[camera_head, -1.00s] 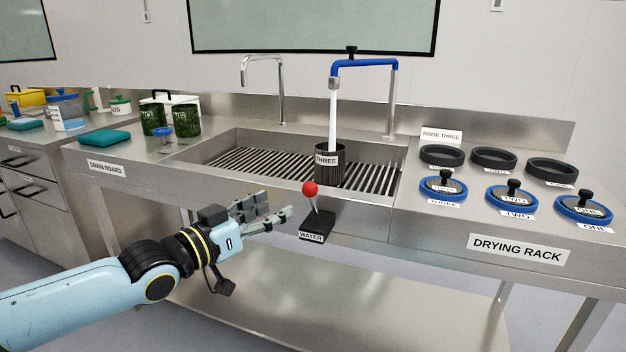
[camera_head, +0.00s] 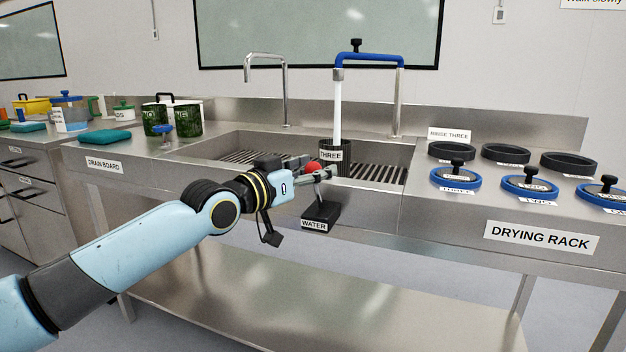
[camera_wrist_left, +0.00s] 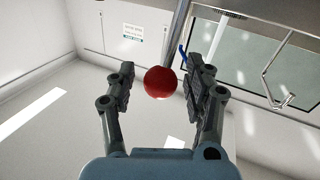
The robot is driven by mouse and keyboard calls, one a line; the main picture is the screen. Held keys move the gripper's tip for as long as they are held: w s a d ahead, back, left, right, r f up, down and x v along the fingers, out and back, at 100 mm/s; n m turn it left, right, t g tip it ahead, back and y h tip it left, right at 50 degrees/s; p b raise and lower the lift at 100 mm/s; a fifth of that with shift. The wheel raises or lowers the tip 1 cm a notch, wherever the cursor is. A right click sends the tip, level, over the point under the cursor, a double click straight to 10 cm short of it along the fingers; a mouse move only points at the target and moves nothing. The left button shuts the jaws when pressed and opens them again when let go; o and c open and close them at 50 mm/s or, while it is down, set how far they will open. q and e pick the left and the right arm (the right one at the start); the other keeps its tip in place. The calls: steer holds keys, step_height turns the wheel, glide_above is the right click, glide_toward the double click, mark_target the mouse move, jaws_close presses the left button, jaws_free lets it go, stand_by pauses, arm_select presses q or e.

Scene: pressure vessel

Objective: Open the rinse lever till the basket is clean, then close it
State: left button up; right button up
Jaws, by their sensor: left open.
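The rinse lever has a red ball knob (camera_head: 312,167) on a black base labelled WATER (camera_head: 321,214) at the sink's front. My left gripper (camera_head: 325,172) is open at the knob. In the left wrist view the red knob (camera_wrist_left: 160,82) sits between the two open fingers (camera_wrist_left: 163,88), nearer their tips; I cannot tell whether they touch it. Water runs from the blue faucet (camera_head: 368,58) into the dark basket labelled THREE (camera_head: 331,152) in the sink. The basket's lower part is hidden behind my gripper. My right gripper is not in view.
The drying rack (camera_head: 440,212) at the right holds black rings (camera_head: 506,152) and blue-rimmed lids (camera_head: 529,186). A plain metal tap (camera_head: 268,62) rises behind the sink.

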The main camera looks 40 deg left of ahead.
arm_select(q)
steer(key=shift+c, duration=0.6)
jaws_close()
steer(key=shift+r, duration=0.1)
